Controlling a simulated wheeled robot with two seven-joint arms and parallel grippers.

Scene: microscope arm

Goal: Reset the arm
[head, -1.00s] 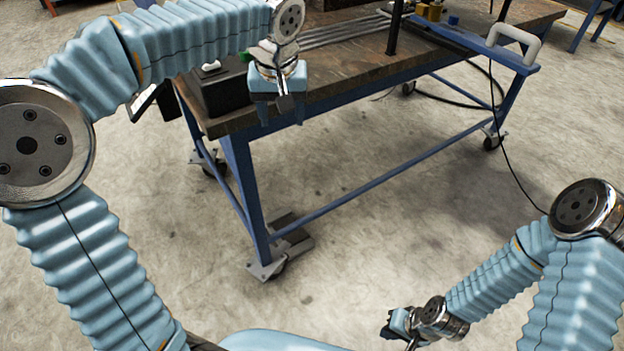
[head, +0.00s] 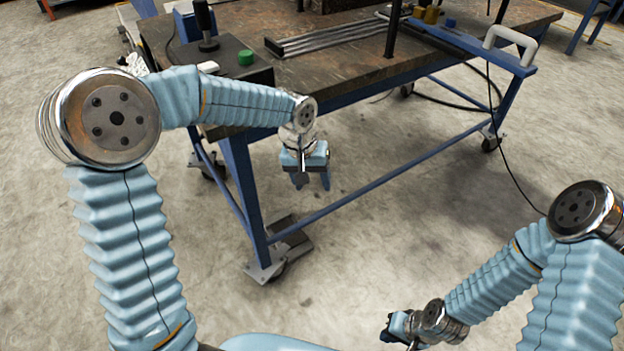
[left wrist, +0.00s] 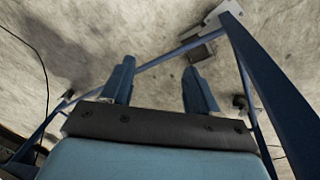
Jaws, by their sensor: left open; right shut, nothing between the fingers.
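My left gripper (head: 311,180) hangs in front of the workbench's near edge, over the floor, fingers pointing down. It is open and empty. In the left wrist view its two blue fingers (left wrist: 158,90) are apart, with only floor and bench frame beyond them. My right gripper (head: 392,330) is low at the bottom right, away from the bench, small and partly hidden by its own wrist. On the bench's left end stands a dark control box with a black joystick (head: 207,28) and a green button (head: 246,57). No microscope arm is clearly identifiable.
The workbench (head: 330,75) has a worn brown top, blue legs and casters. Metal bars (head: 335,38), a black post (head: 393,30) and a white handle (head: 512,42) are on it. A black cable (head: 508,150) hangs at right. The concrete floor in front is clear.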

